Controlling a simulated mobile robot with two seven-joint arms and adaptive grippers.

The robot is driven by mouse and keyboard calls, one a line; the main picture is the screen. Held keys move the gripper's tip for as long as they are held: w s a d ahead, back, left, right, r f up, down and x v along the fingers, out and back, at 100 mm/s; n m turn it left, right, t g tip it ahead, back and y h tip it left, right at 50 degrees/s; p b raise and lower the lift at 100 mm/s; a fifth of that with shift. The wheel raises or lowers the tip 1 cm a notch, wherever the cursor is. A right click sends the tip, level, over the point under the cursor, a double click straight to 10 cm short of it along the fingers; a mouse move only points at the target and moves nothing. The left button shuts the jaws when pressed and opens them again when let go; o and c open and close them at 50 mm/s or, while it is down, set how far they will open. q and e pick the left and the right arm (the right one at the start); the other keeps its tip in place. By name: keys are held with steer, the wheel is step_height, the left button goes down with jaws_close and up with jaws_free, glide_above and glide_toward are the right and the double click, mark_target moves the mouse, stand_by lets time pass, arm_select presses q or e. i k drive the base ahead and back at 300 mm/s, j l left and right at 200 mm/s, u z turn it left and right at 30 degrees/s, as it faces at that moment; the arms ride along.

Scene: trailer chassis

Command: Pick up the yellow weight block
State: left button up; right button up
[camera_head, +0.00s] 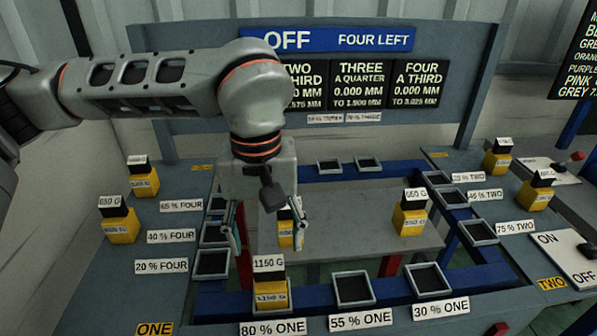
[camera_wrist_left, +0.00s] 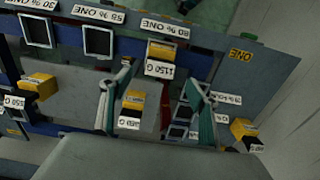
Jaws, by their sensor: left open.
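Several yellow weight blocks with black tops and white gram labels are in view. One yellow block (camera_head: 286,238) stands on the grey middle plate, partly hidden behind my left gripper (camera_head: 266,230). In the left wrist view this block (camera_wrist_left: 133,101) shows between the two spread fingers of my left gripper (camera_wrist_left: 155,105). The gripper is open, pointing down; contact with the block cannot be told. Another yellow block, labelled 1150 G (camera_head: 270,296), sits in the 80 % ONE tray, in front of the gripper. My right gripper is not in view.
More yellow blocks stand at the left (camera_head: 120,228), at the right (camera_head: 536,192) and on the middle plate (camera_head: 410,220). Empty black trays (camera_head: 353,289) line the blue frame. A display board (camera_head: 330,80) reading OFF stands behind. An ON/OFF lever panel (camera_head: 563,256) is at the right.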

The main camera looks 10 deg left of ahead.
mark_target(121, 224)
steer(key=k, duration=1)
